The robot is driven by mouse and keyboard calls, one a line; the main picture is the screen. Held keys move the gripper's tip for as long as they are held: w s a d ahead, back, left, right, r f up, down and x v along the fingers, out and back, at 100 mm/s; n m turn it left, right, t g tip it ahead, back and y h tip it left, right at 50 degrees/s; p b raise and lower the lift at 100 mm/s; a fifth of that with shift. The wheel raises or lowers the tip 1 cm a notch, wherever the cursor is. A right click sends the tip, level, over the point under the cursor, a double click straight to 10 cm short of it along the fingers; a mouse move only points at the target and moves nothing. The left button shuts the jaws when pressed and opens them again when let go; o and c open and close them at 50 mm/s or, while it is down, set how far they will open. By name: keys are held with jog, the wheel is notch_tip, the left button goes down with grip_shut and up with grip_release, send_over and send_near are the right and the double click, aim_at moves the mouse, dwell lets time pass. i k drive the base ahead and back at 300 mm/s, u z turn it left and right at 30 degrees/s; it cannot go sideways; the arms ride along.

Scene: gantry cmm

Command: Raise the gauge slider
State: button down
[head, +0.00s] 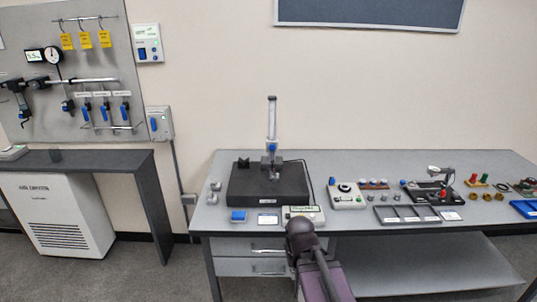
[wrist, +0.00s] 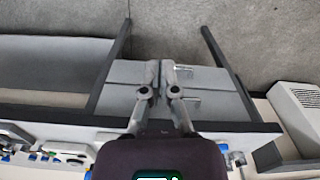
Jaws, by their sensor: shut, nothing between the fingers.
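The height gauge (head: 272,125) stands upright on the dark surface plate (head: 250,186) on the grey workbench. Its slider (head: 270,147), with a blue part, sits low to mid-way on the pale column. A foot below it reaches down near the plate. My gripper (wrist: 160,66) shows in the wrist view with its fingers together and empty. It points down past the bench's front edge, over the drawers and floor, apart from the gauge. The gauge is not clearly seen in the wrist view. In the head view my arm hides the gripper's fingers.
A grey compartment tray (head: 407,214) and fixtures fill the bench to the right. A white floor unit (head: 58,215) stands left.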

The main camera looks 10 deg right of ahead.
aim_at(272, 147)
jog(key=k, duration=1.35)
jog(key=u, duration=0.4)
jog(key=i, duration=1.85)
jog(key=z, duration=0.65)
